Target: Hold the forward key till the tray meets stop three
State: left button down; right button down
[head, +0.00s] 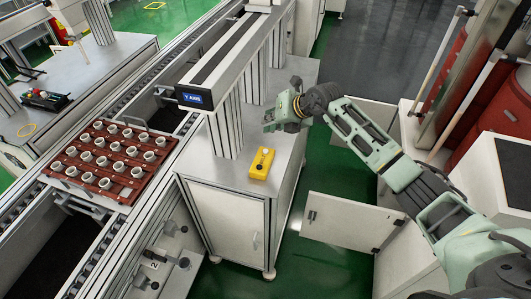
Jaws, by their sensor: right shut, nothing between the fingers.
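A yellow control box (262,163) with dark keys lies on the grey cabinet top (228,172), near its front edge. My right gripper (271,123) is shut and empty. In the picture it shows above the yellow box and apart from it; its exact height is unclear. The reddish-brown tray (100,188) holds several white cups or pots in rows and rests on the conveyor (113,225) at the left. A "2" mark (152,265) shows on the conveyor side below the tray. I cannot make out stop three. My left gripper is out of view.
A beam on posts with a blue display (194,98) rises from the cabinet beside the conveyor. An open cabinet door (345,222) stands at the lower middle. A second bench (85,75) is at the upper left. Green floor (335,270) is clear at the front.

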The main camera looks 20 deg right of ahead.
jog(key=b, duration=0.4)
send_over(266, 151)
jog(key=w+d, duration=0.1)
jog(key=w, duration=0.1)
notch_tip(266, 151, down, 6)
jog(key=shift+s+d+r, duration=0.1)
jog(key=shift+d+r, duration=0.05)
jog(key=shift+r, duration=0.1)
jog(key=shift+f, duration=0.6)
jog(key=shift+f, duration=0.15)
jog(key=shift+f+b, duration=0.3)
jog(key=shift+b, duration=0.1)
